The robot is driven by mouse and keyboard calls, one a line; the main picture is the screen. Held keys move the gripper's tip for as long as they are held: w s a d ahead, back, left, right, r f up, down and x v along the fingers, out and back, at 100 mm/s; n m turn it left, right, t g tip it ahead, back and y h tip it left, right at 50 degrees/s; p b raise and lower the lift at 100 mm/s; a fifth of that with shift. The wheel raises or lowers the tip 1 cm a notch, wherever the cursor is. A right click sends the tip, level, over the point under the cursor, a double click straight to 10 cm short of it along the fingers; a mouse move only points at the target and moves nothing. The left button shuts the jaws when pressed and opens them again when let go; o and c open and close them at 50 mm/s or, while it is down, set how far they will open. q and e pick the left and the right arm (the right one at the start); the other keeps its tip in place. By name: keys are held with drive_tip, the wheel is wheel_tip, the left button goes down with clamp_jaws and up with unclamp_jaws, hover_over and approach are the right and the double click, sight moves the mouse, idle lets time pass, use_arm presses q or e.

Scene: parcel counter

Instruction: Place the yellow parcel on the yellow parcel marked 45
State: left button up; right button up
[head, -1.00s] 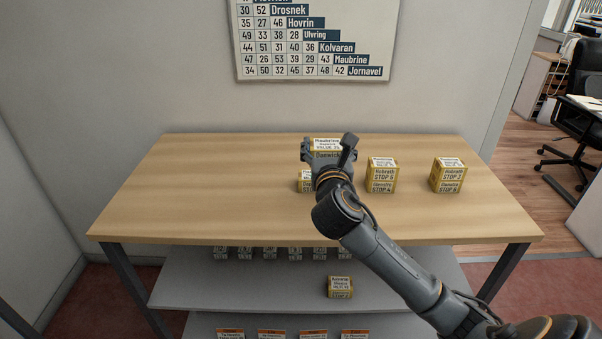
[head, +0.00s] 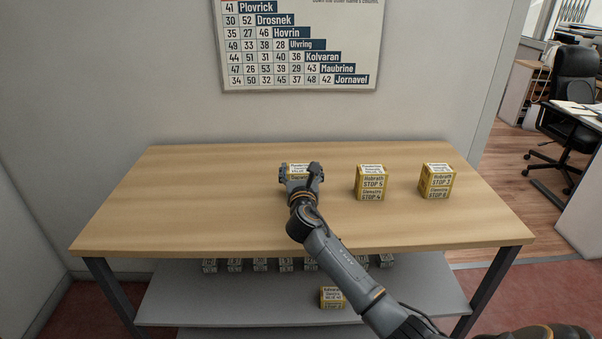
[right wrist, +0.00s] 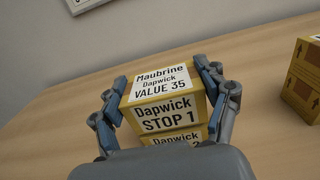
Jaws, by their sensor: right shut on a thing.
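In the right wrist view the held parcel (right wrist: 165,112) reads Maubrine, Dapwick, VALUE 35 and STOP 1, with my fingers on both sides. A lower yellow parcel (right wrist: 182,138) shows directly beneath it; its label is mostly covered, and I cannot tell whether the two touch. I cannot read 45 on any parcel. My left gripper is not in view.
A yellow parcel (head: 332,298) lies on the lower shelf (head: 240,305). A number chart (head: 300,45) hangs behind. The wooden tabletop (head: 170,205) is clear at left and front.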

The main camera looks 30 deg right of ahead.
drive_tip(key=shift+f, duration=0.15)
drive_tip(key=shift+f, duration=0.2)
drive_tip(key=o, duration=1.3)
drive_tip(key=shift+s+r, duration=0.1)
drive_tip(key=shift+r, duration=0.1)
drive_tip(key=v, duration=1.2)
